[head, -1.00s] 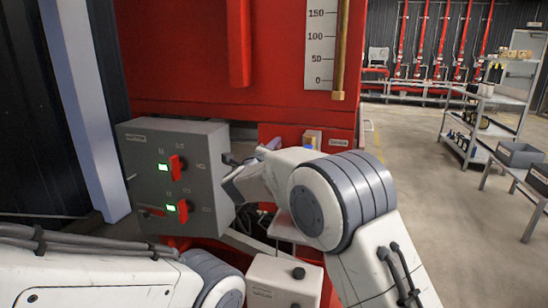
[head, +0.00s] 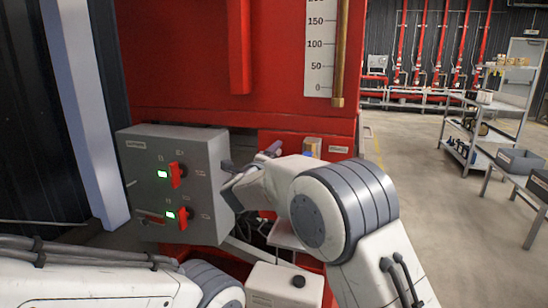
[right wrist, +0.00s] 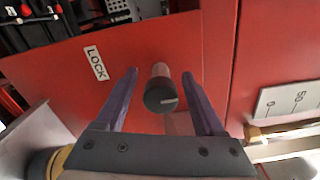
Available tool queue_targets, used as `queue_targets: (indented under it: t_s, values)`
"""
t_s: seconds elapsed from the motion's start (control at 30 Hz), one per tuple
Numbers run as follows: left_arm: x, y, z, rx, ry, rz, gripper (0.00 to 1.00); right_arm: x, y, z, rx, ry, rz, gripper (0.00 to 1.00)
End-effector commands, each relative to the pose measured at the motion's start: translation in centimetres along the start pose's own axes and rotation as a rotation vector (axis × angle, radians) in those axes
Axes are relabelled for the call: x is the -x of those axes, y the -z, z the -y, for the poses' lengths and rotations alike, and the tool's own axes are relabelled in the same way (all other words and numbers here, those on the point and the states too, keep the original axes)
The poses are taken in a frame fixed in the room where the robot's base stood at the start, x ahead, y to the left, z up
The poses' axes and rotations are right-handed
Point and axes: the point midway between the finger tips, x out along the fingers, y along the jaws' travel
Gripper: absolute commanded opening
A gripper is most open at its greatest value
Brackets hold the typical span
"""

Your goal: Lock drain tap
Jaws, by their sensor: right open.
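The drain tap shows in the right wrist view as a dark round-ended knob (right wrist: 160,97) on a pale reddish stem, standing out from a red panel (right wrist: 60,75). A white LOCK label (right wrist: 96,63) is on the panel to its left. My right gripper (right wrist: 160,75) is open, with one purple finger on each side of the knob and visible gaps between. In the head view my right gripper (head: 250,161) is in front of the red machine, beside the grey control box, and the tap cannot be made out there. My left gripper is out of view.
The grey control box (head: 145,205) with red switches and green lights is close left of my right gripper. A white container (head: 262,283) with a black cap is below. Shelving (head: 490,120) stands at right. Open floor (head: 410,190) lies between.

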Motion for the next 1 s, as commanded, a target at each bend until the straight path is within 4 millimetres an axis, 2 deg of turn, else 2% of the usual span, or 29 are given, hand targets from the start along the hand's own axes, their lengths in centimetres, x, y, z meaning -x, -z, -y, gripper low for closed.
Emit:
queue_targets:
  t_s: [0.4, 0.5, 0.67, 1.0]
  values:
    - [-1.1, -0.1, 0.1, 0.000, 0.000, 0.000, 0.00, 7.6, -0.1, -0.1, 0.000, -0.001, 0.003, 0.71]
    - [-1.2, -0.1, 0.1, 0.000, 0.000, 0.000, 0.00, 8.9, -0.1, -0.1, 0.000, -0.001, 0.002, 0.71]
    - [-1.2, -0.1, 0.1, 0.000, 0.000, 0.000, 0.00, 10.0, 0.0, -0.1, 0.000, -0.001, 0.001, 0.71]
    - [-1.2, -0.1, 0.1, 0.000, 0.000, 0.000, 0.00, 10.1, 0.0, -0.1, 0.000, -0.001, 0.000, 0.71]
